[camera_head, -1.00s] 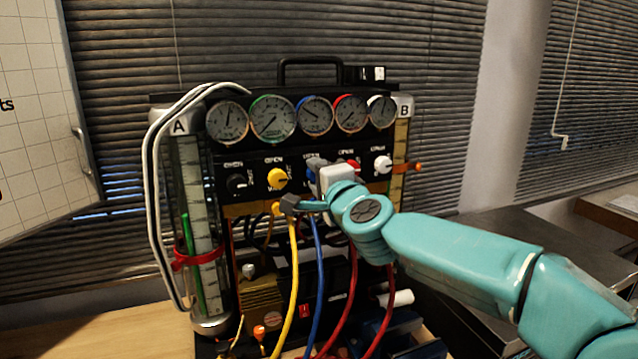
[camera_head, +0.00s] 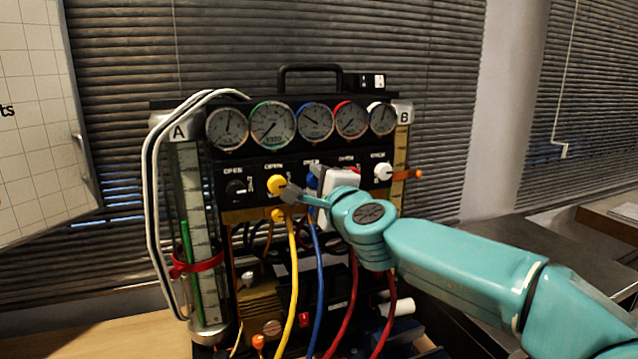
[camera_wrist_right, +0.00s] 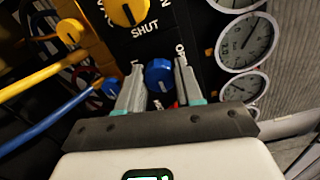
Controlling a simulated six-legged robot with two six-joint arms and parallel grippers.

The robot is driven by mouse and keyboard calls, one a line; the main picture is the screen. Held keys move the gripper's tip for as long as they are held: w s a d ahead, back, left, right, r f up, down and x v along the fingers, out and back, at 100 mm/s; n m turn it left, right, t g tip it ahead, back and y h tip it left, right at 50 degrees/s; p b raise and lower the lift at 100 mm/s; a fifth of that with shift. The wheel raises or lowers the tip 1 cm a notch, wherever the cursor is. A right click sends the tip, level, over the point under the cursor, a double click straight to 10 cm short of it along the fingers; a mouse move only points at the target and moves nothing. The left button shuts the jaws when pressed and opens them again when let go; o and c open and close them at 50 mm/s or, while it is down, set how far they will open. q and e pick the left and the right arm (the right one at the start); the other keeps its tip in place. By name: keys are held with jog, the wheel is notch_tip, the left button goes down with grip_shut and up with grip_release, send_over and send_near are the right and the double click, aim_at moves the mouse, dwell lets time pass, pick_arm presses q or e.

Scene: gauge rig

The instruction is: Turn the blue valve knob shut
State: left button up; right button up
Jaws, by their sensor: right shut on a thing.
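The blue valve knob (camera_head: 312,181) sits on the black panel below the gauges, partly hidden by my right gripper (camera_head: 303,184). In the right wrist view the blue knob (camera_wrist_right: 159,74) lies between the two grey fingers of the right gripper (camera_wrist_right: 160,80), which is shut on it. In the head view one finger is close to the yellow knob and the other lies at the upper right of the blue knob. The blue knob's pointer and much of its label are hidden. My left gripper is not in view.
The yellow knob (camera_head: 277,184) is just left of the blue one; a white knob (camera_head: 383,172) is at the right. Several round gauges (camera_head: 316,121) line the panel above. A blue hose (camera_head: 318,275) and a yellow hose (camera_head: 292,290) hang below.

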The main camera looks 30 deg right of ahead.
jog(key=o, duration=0.8)
jog(key=shift+r, duration=0.1)
jog(key=shift+o, duration=1.2)
jog(key=shift+w+a, duration=0.1)
jog(key=shift+w, duration=0.05)
jog(key=shift+s, duration=0.4)
jog(key=p+v, duration=0.1)
jog(key=v, duration=1.4)
jog(key=shift+s+p, duration=0.35)
